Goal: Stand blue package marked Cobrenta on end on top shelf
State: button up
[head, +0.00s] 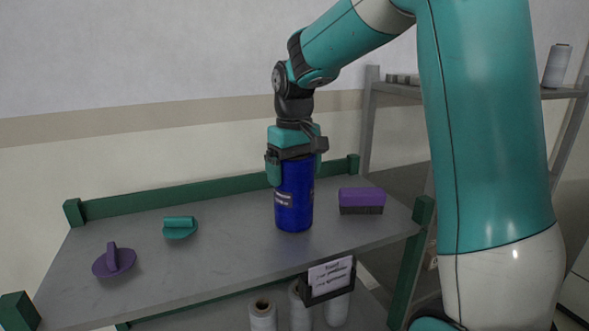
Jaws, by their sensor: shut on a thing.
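The blue package (294,205) is a blue cylinder with a small pale label, too small to read. It is upright on or just above the grey top shelf (240,265), right of the shelf's middle; I cannot tell whether its base touches. My gripper (292,167) points down from above and is shut on the package's upper part. The top of the package is hidden between the jaws.
A purple brush (361,200) stands close to the right of the package. A teal handled disc (180,227) and a purple one (114,260) lie to the left. A sign (329,279) hangs at the front edge. White spools (262,314) stand below. Green rails (215,195) edge the shelf.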

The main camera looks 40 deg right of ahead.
jog(key=o, duration=0.8)
notch_tip(320, 180, up, 18)
jog(key=shift+f+b, duration=0.25)
jog(key=shift+b, duration=0.8)
